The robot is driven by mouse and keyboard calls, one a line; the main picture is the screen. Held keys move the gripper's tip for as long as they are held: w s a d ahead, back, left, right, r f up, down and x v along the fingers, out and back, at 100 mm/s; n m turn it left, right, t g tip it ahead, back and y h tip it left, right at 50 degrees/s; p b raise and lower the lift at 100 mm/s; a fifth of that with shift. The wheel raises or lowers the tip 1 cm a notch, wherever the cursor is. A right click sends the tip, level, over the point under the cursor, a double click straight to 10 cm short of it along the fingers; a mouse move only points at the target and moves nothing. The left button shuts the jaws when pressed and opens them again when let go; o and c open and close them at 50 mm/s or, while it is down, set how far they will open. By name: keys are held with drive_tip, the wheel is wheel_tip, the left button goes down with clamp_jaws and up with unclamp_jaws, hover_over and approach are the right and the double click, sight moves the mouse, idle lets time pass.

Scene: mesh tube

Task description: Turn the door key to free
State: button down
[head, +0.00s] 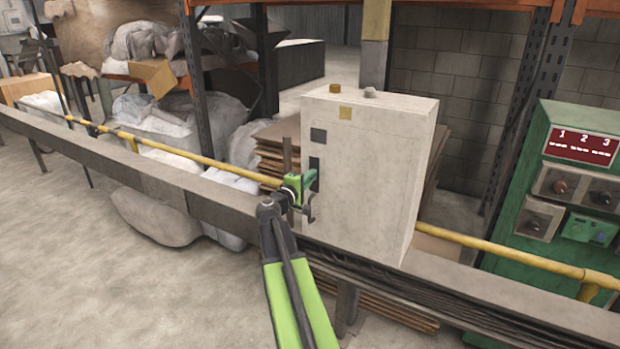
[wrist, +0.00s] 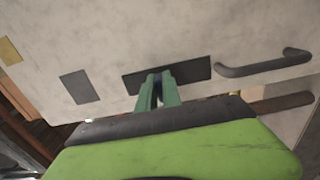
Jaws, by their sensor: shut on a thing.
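A pale, scuffed cabinet (head: 375,180) stands on the grey beam, with its door face towards my arm. A dark lock plate (head: 315,172) is on that face; it also shows in the wrist view (wrist: 195,71). My gripper (head: 308,180) is at the plate, and its green fingers (wrist: 158,78) are closed together against it in the wrist view. A small dark sliver between the fingertips looks like the door key (wrist: 157,84). The fingers hide most of it, so its angle cannot be told. A dark curved door handle (wrist: 265,67) is beside the plate.
A yellow rail (head: 200,160) and the grey beam (head: 150,172) run across in front of my arm. A green control panel (head: 575,190) stands at the right. Stacked brown boards (head: 275,150) are behind the cabinet. The floor at lower left is clear.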

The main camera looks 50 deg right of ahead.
idle(0.4)
drive_tip(key=c, duration=1.5)
unclamp_jaws()
drive_tip(key=shift+a, duration=0.15)
drive_tip(key=v, duration=1.7)
drive_tip(key=shift+a, duration=0.1)
